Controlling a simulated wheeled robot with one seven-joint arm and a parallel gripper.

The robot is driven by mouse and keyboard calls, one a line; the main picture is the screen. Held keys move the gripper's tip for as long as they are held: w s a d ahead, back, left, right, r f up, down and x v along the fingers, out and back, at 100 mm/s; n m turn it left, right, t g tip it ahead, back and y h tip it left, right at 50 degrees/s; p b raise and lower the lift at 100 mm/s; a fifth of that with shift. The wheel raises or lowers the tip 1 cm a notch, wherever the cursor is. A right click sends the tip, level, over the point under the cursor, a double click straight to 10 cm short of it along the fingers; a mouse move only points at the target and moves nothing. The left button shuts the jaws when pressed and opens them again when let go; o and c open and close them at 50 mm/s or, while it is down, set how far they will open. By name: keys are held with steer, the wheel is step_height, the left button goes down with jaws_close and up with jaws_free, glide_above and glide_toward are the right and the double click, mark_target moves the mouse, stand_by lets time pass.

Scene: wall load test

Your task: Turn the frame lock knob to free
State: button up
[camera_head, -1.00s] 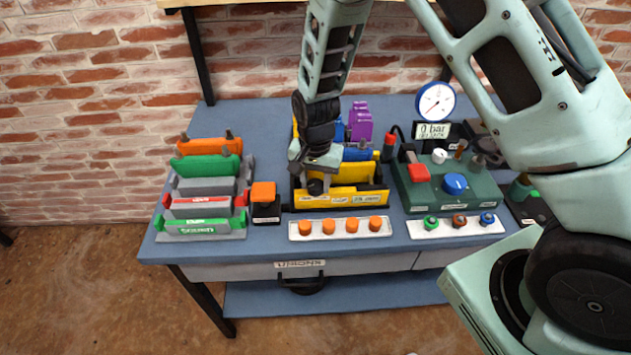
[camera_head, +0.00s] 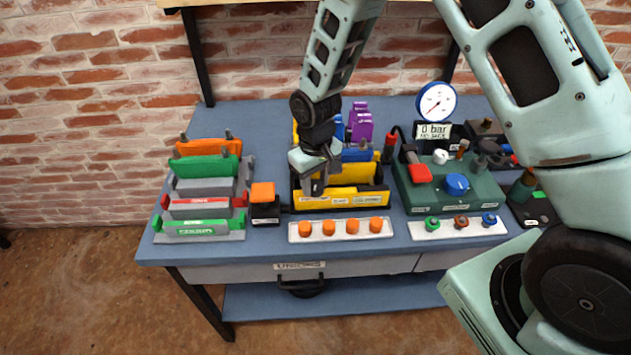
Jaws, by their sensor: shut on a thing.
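My gripper (camera_head: 318,186) points down over the left part of the yellow frame (camera_head: 342,200) in the middle of the bench. Its jaws are shut on the frame lock knob, which they almost wholly hide. I cannot read which way the knob points. The yellow frame has a labelled front bar, and a yellow plate (camera_head: 352,172) stands behind it.
A row of orange knobs (camera_head: 352,226) lies in front of the frame. An orange-topped black block (camera_head: 264,203) and green, grey and red holders (camera_head: 204,207) stand left. A dark green box (camera_head: 484,190) with a blue knob (camera_head: 456,184) and a gauge (camera_head: 436,101) stand right.

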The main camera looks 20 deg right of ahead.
mark_target(316, 184)
steer(key=shift+n, duration=1)
steer(key=o, duration=1)
step_height(316, 184, up, 17)
steer(key=shift+r+b, duration=0.2)
steer(key=shift+b, duration=0.8)
